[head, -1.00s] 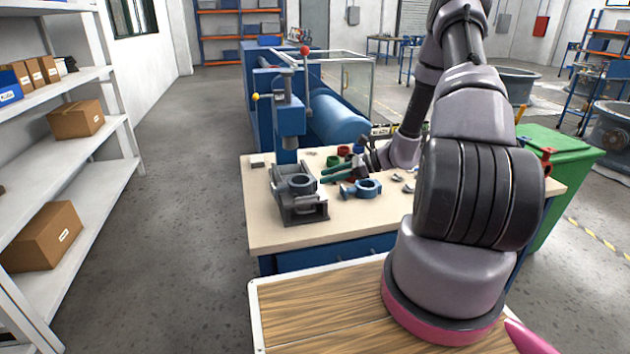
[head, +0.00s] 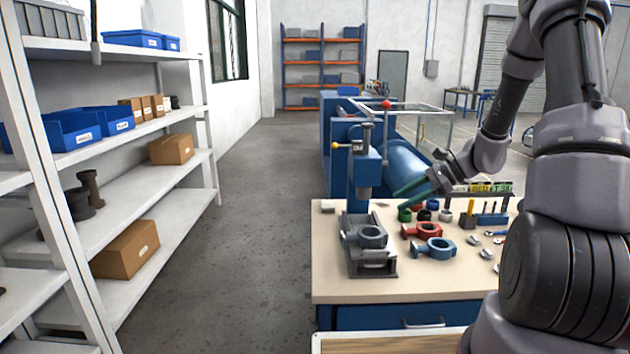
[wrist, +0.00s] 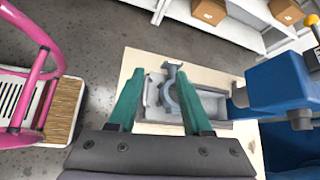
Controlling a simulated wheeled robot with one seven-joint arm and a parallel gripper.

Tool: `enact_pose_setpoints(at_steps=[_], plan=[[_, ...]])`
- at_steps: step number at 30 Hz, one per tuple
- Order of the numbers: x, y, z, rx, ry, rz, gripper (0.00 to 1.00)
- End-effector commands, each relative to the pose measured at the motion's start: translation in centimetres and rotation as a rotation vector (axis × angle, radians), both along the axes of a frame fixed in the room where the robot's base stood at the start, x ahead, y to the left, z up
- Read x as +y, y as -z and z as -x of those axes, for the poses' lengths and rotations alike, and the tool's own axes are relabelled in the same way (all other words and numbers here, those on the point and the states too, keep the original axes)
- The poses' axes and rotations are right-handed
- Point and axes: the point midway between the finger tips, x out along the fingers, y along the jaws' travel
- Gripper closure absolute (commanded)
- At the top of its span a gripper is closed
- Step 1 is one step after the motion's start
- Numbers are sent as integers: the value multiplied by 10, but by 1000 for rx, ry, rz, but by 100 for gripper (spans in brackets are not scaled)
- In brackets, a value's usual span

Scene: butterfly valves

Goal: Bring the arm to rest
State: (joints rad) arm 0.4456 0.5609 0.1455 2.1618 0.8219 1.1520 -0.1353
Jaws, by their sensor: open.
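My gripper (head: 408,190) is above the far part of the workbench in the head view, its green fingers pointing left. In the wrist view my gripper (wrist: 159,74) has its two green fingers spread apart with nothing held between them. Beyond them is a grey ring-shaped valve body (wrist: 172,96) in a grey fixture (wrist: 212,104). In the head view this valve body (head: 371,236) sits in the fixture (head: 372,268) at the bench's left side. My arm comes in from the right and arches down to the gripper.
The workbench (head: 400,289) also holds a red valve body (head: 424,231), a blue one (head: 436,249) and small parts. A blue press (head: 365,165) with a red-knobbed lever stands at the bench's far left. White shelves (head: 150,228) stand left; the aisle (head: 235,215) is clear.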

Motion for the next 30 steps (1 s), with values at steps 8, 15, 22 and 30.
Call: enact_pose_setpoints(at_steps=[8, 15, 22, 30], plan=[[20, -94, 52, -220, -258, 292, 50], [26, -159, 105, -421, -433, 539, 50], [23, -210, 159, -631, -556, 772, 50], [11, -248, 210, -845, -630, 991, 50]])
